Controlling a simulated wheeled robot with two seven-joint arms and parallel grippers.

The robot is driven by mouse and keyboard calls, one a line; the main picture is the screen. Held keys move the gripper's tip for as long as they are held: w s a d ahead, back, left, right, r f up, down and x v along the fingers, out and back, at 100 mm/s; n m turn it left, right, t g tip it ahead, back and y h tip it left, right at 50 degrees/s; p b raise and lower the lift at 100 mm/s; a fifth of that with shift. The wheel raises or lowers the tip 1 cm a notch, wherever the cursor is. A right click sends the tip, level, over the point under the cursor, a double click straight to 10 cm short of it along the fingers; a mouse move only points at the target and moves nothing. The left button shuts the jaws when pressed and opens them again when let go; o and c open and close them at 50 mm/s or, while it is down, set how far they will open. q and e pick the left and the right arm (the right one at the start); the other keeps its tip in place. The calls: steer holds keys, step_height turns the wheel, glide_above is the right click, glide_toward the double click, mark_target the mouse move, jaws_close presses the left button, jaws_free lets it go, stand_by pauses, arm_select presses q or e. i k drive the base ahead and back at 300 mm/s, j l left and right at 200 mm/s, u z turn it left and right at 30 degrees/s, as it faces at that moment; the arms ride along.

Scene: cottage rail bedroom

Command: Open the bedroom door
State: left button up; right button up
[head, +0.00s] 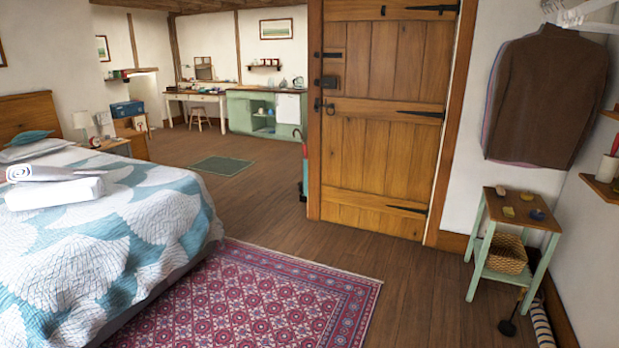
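The bedroom door (378,150) is a wooden plank door with black strap hinges on its right side. It stands shut in its frame, right of the picture's middle. A dark ring handle (328,108) and a dark lock box (330,81) sit near its left edge. Neither of my grippers shows in the head view.
A bed (100,225) fills the left. A small green-legged side table (515,215) stands right of the door, under a hanging brown jacket (548,95). Wooden floor before the door is clear.

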mark_target(387, 91)
steer(key=i, duration=3.3)
